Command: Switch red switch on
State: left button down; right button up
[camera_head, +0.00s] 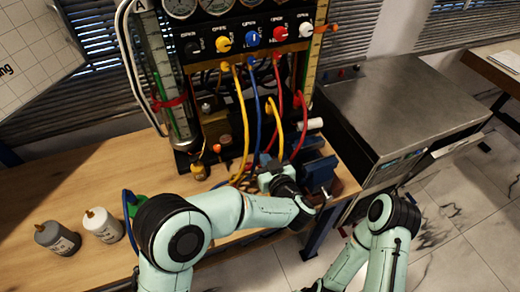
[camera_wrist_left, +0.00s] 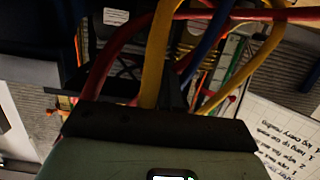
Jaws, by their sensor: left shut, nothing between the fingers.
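A red knob (camera_head: 280,33) sits in the row of coloured knobs on the gauge panel, between a blue and a white one. A small red button (camera_head: 357,68) also shows on the back edge of the metal-topped cabinet; I cannot tell which is the red switch. My left gripper (camera_head: 268,172) is shut and empty, low in front of the rig among the hanging hoses, well below the knobs. In the left wrist view its dark fingers (camera_wrist_left: 172,92) are partly hidden by a yellow hose. My right arm shows at lower right; its gripper is not in view.
Yellow, blue and red hoses (camera_head: 242,125) hang from the panel close to my left gripper. The metal-topped cabinet (camera_head: 415,110) stands right of the rig.

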pick_arm(q)
jog(key=p+x, duration=0.2)
jog(key=x, duration=1)
jog(key=shift+w, duration=0.2)
pick_arm(e)
jog(key=w+r, duration=0.1)
jog(key=r, duration=0.1)
jog(key=shift+w+r, duration=0.35)
jog(key=shift+r, duration=0.05)
pick_arm(q)
jog(key=shift+a, duration=0.1)
jog(key=shift+w+a+r+p, duration=0.1)
jog(key=shift+w+a+p, duration=0.05)
jog(key=shift+w+p, duration=0.15)
pick_arm(e)
jog(key=shift+w+r, duration=0.1)
jog(key=shift+r, duration=0.25)
